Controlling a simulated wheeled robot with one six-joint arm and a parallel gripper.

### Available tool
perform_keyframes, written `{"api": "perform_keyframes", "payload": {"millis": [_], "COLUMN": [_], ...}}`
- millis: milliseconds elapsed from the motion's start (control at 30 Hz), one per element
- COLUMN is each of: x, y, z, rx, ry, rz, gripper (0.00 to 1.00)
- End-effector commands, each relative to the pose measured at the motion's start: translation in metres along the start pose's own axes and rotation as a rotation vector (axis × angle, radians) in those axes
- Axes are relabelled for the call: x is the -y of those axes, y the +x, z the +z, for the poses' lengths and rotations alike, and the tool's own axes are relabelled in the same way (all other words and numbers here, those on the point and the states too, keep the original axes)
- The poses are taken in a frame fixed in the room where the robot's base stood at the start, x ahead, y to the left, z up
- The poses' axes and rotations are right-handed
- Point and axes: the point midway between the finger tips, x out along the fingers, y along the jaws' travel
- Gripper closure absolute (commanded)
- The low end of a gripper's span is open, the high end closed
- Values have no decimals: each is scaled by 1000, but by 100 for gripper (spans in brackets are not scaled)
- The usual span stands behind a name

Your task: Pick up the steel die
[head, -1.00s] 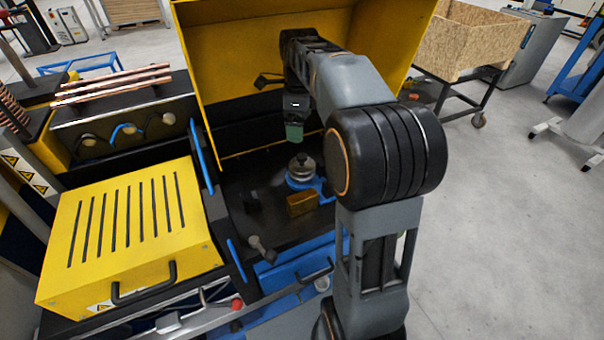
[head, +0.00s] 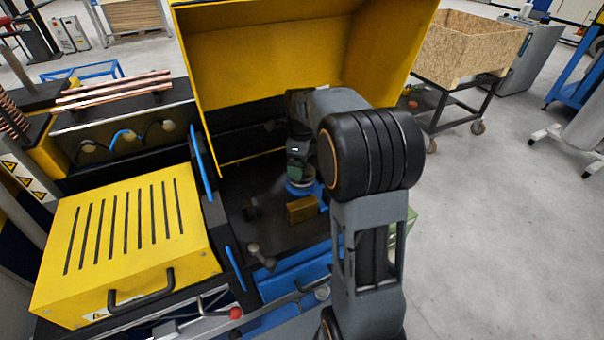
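My gripper (head: 295,172) is inside the open yellow machine, low over the blue holder (head: 302,189). The steel die, a round grey piece (head: 303,183), sits at that holder and is now mostly hidden behind my gripper; only a sliver of its edge shows. The fingers are small and dark here, so I cannot tell whether they are open or shut, or whether they touch the die.
A brass-coloured block (head: 301,209) stands just in front of the holder. The yellow hood (head: 275,50) rises behind and over the work space. A slotted yellow cover (head: 130,240) is at left. Copper tubes (head: 115,86) lie on the rack at back left.

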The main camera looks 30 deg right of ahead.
Motion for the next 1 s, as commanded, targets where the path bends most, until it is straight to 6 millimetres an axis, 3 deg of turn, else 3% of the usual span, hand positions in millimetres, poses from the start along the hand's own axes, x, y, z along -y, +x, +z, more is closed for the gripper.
{"api": "perform_keyframes", "payload": {"millis": [200,533,1000], "x": [0,0,0], "y": [24,29,28], "z": [-1,-1,-1], "rx": [-1,0,0], "ry": [0,0,0], "rz": [1,0,-1], "gripper": [0,0,45]}}
